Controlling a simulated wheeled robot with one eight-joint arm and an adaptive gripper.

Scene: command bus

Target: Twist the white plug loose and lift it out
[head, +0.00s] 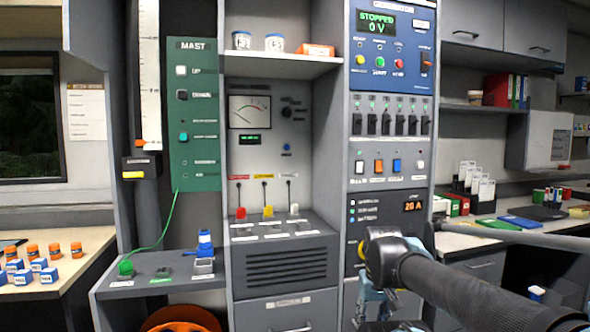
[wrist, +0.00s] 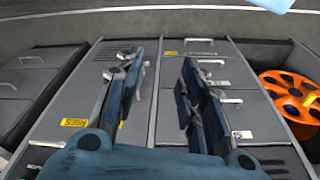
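The white plug (head: 293,209) sits in the sloped panel at the foot of the middle console, at the right end of a row. A yellow plug (head: 267,211) and a red plug (head: 241,213) stand to its left. Each has a dark lead or rod rising from it to a coloured label. My gripper (wrist: 163,78) is open and empty in the wrist view, with its two blue fingers apart over grey drawer fronts. In the head view, my arm reaches in from the lower right, well below and right of the plug. The white plug is not visible in the wrist view.
A vented panel (head: 288,264) and a drawer lie below the plugs. The blue-topped switch column (head: 390,50) stands to the right. An orange reel (wrist: 290,95) is at the right.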

